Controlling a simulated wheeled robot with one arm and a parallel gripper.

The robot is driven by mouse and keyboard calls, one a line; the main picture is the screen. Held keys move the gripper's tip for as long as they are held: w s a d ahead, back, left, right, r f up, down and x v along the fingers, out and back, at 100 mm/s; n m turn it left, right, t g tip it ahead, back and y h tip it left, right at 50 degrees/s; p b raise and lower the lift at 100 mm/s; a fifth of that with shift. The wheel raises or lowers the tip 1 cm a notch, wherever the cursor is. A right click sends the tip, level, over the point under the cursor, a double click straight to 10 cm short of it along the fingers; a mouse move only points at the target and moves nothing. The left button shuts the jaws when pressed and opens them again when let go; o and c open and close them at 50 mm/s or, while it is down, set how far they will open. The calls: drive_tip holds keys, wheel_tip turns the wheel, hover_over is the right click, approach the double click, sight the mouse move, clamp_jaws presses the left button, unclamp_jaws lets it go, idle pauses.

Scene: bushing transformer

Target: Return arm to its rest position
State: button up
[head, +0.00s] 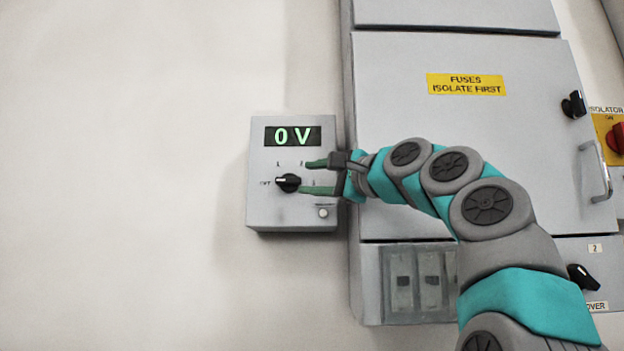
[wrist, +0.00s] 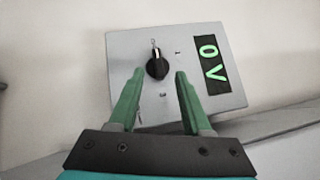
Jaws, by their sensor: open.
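My gripper (head: 312,177) is at the end of my teal and grey arm, in front of a small grey voltage box on the wall. Its two green fingers are apart and empty. In the wrist view my gripper (wrist: 160,82) has its fingertips on either side of the box's black rotary knob (wrist: 157,66), with gaps between; I cannot tell how far it stands off. The knob (head: 288,183) points left towards the "OFF" mark. The box (head: 262,213) has a display (head: 293,136) reading "0 V" in green.
A large grey cabinet (head: 395,100) with a yellow "FUSES ISOLATE FIRST" label (head: 466,84) stands right of the box, behind my arm. It has a black latch (head: 573,105) and a handle (head: 597,172). A red isolator switch (head: 616,138) is at the far right. The wall to the left is clear.

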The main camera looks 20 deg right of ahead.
idle(0.3)
drive_tip(key=w+a+f+n+g+h, duration=0.1)
drive_tip(key=a+f+n+g, duration=0.2)
drive_tip(key=f, duration=0.6)
drive_tip(key=w+a+f+g+h, duration=0.15)
drive_tip(key=a+f, duration=0.25)
drive_tip(key=f, duration=0.5)
drive_tip(key=s+a+f+n+g, duration=0.2)
drive_tip(key=s+f+g, duration=0.1)
drive_tip(key=f, duration=0.6)
drive_tip(key=s+a+f+n+g, duration=0.2)
drive_tip(key=s+f+g, duration=0.1)
drive_tip(key=f, duration=0.7)
drive_tip(key=s+d+f+n+g+h, duration=0.1)
drive_tip(key=s+f+n+g+h, duration=0.1)
drive_tip(key=s+f, duration=0.55)
drive_tip(key=s+f+n+g+h, duration=0.15)
drive_tip(key=s+f, duration=0.35)
drive_tip(key=f, duration=0.5)
drive_tip(key=s+d+f+n+g+h, duration=0.1)
drive_tip(key=s+d+f+n+g, duration=0.1)
drive_tip(key=s+f, duration=0.6)
drive_tip(key=s+d+f+n+g+h, duration=0.1)
drive_tip(key=s+d+f+n+g, duration=0.1)
drive_tip(key=s+f, duration=0.6)
drive_tip(key=s+d+g, duration=0.1)
drive_tip(key=s+d, duration=0.1)
drive_tip(key=s, duration=0.3)
drive_tip(key=shift+d+g+h, duration=0.15)
drive_tip(key=shift+g+h, duration=0.25)
